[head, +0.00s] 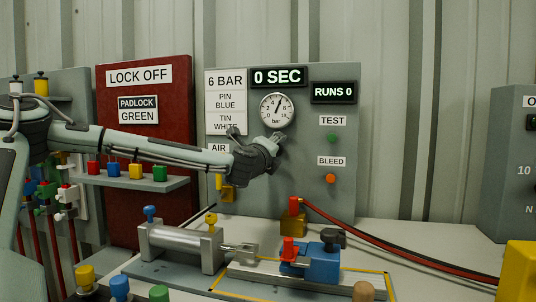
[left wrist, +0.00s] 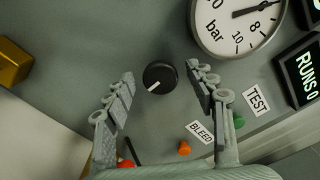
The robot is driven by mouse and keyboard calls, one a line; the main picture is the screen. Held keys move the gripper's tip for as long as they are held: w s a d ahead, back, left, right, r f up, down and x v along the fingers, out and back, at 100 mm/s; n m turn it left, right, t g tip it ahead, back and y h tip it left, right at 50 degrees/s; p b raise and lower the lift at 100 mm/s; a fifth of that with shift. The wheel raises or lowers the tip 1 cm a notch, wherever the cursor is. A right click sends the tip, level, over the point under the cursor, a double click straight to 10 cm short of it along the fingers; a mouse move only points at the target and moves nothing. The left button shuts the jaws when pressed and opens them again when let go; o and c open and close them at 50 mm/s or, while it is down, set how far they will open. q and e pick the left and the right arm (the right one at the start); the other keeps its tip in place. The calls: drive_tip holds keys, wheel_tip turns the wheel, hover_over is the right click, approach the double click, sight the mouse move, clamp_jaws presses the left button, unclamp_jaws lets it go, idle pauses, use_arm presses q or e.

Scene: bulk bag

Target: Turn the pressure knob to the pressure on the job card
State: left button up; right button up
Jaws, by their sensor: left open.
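The job card (head: 226,78) on the grey panel reads 6 BAR, PIN BLUE, TIN WHITE. The round pressure gauge (head: 277,110) beside it has its needle slightly right of straight up; the exact reading is too small to tell. My left gripper (head: 277,139) is at the panel just below the gauge and covers the knob in the head view. In the left wrist view, the black knob (left wrist: 160,77) shows between the open fingers of my left gripper (left wrist: 160,73), with a gap on both sides. Its white mark points to the lower left there. My right gripper is out of view.
A green TEST button (head: 332,138) and an orange BLEED button (head: 331,178) sit right of the knob. A yellow part (head: 228,193) is below the AIR label. A blue clamp fixture (head: 323,262) and a red hose (head: 400,252) occupy the bench below.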

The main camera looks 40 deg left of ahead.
use_arm(q)
drive_tip(key=v, duration=1.1)
drive_tip(key=shift+s, duration=0.15)
